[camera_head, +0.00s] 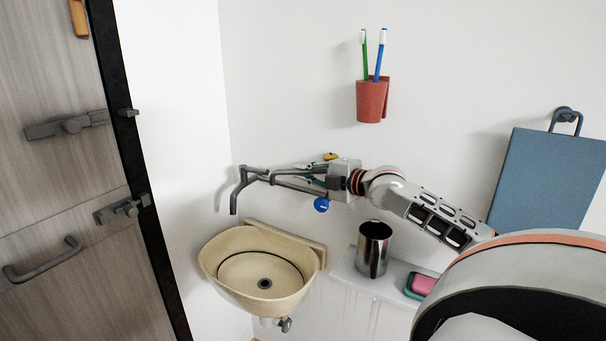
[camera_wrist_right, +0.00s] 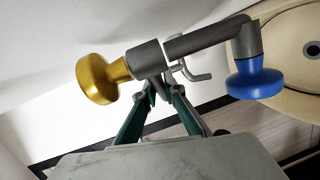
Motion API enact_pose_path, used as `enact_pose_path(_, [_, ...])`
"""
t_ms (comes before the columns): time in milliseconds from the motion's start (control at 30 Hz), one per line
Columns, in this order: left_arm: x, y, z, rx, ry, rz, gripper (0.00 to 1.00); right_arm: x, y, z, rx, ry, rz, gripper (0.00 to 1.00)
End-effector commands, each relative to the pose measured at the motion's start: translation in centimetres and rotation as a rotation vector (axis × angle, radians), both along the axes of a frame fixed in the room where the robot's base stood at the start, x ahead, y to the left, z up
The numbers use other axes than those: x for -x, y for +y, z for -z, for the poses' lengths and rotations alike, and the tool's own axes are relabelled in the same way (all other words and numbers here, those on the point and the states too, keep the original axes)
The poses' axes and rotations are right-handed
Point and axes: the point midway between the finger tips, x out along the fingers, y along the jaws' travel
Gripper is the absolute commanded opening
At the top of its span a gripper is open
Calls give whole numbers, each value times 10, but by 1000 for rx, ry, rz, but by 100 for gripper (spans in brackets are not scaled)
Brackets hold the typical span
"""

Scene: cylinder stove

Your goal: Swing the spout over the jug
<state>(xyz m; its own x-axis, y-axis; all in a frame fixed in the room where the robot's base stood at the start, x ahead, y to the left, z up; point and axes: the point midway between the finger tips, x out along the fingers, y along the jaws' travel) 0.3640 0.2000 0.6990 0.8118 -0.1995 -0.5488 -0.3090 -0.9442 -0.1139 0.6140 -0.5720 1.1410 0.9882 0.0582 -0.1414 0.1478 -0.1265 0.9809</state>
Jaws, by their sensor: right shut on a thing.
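The dark grey spout (camera_head: 235,198) reaches left in the head view, with its downturned end above the left part of the basin (camera_head: 212,262). The tap has a gold knob (camera_head: 331,156) and a blue knob (camera_head: 321,204); they also show in the wrist view, gold (camera_wrist_right: 98,80) and blue (camera_wrist_right: 255,82). My right gripper (camera_head: 269,176) is shut on the spout; in the wrist view its fingertips (camera_wrist_right: 160,88) converge there, the contact partly hidden. The shiny metal jug (camera_head: 374,246) stands upright right of the basin, apart from the spout. My left gripper is not in view.
The jug stands on a pale ledge (camera_head: 353,274), beside a pink soap (camera_head: 423,285) in a teal dish. A red cup (camera_head: 371,101) with two toothbrushes hangs above. A blue board (camera_head: 548,180) hangs right. A wooden door (camera_head: 60,200) is left.

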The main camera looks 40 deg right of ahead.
Motion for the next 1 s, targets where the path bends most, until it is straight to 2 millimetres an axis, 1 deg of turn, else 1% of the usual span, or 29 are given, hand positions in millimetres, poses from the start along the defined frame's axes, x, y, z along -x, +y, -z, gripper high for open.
enact_pose_path(33, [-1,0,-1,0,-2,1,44,0,2,5,-4,8,-4,0])
enact_pose_path(233, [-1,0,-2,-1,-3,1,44,0,4,3,-5,5,-6,0])
enact_pose_path(300, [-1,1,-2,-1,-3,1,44,0,4,3,-5,4,-7,23])
enact_pose_path(333, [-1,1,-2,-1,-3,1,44,0,4,2,-5,3,-7,28])
enact_pose_path(767, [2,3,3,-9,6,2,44,3,3,0,-4,0,-4,28])
enact_pose_path(867, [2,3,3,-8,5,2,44,9,2,-1,-5,-1,-5,28])
enact_pose_path(1000, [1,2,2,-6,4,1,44,22,2,-2,-4,2,-5,28])
